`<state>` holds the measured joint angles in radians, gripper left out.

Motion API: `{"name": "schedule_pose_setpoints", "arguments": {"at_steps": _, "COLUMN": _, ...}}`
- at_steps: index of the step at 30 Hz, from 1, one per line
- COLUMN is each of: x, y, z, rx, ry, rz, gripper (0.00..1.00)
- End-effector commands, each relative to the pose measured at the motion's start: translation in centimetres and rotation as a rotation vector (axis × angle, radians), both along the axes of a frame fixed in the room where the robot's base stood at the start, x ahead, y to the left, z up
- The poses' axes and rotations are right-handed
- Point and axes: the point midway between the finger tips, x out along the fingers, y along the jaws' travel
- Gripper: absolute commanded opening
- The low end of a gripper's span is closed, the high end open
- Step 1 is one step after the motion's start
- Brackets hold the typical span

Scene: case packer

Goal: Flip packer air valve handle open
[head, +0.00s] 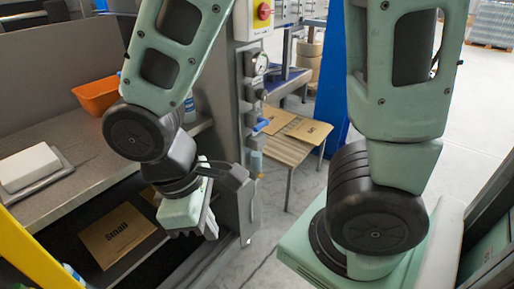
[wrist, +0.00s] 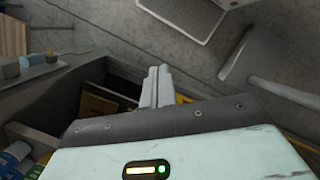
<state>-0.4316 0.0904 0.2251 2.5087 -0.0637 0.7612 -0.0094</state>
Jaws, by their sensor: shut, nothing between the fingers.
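A grey post of the packer (head: 247,140) carries a round gauge (head: 260,62) with a column of air fittings below it. A small blue part (head: 262,124) sticks out from this column and may be the valve handle.
A grey shelf (head: 95,160) at left holds an orange bin (head: 97,95) and a white block (head: 30,167). Flat cardboard marked "Small" (head: 118,235) lies below it. A wooden table (head: 288,150) stands behind the post. A red button box (head: 264,12) is above the gauge.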

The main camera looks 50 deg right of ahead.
Motion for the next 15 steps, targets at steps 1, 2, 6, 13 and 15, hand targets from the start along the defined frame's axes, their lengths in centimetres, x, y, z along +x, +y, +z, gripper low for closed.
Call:
{"name": "schedule_pose_setpoints", "arguments": {"at_steps": 1, "x": 0.5, "y": -1.8, "z": -4.4, "rx": -0.076, "ry": 0.064, "rz": 0.015, "gripper": 0.0}}
{"name": "schedule_pose_setpoints", "arguments": {"at_steps": 2, "x": 0.9, "y": -2.9, "z": -6.0, "rx": -0.124, "ry": 0.098, "rz": 0.029, "gripper": 0.0}}
{"name": "schedule_pose_setpoints", "arguments": {"at_steps": 6, "x": 2.5, "y": -9.2, "z": -12.6, "rx": -0.371, "ry": 0.255, "rz": 0.099, "gripper": 0.0}}
{"name": "schedule_pose_setpoints", "arguments": {"at_steps": 13, "x": 5.4, "y": -20.1, "z": -20.3, "rx": -0.829, "ry": 0.505, "rz": 0.246, "gripper": 0.0}}
{"name": "schedule_pose_setpoints", "arguments": {"at_steps": 15, "x": 6.6, "y": -23.2, "z": -21.7, "rx": -0.982, "ry": 0.58, "rz": 0.299, "gripper": 0.0}}
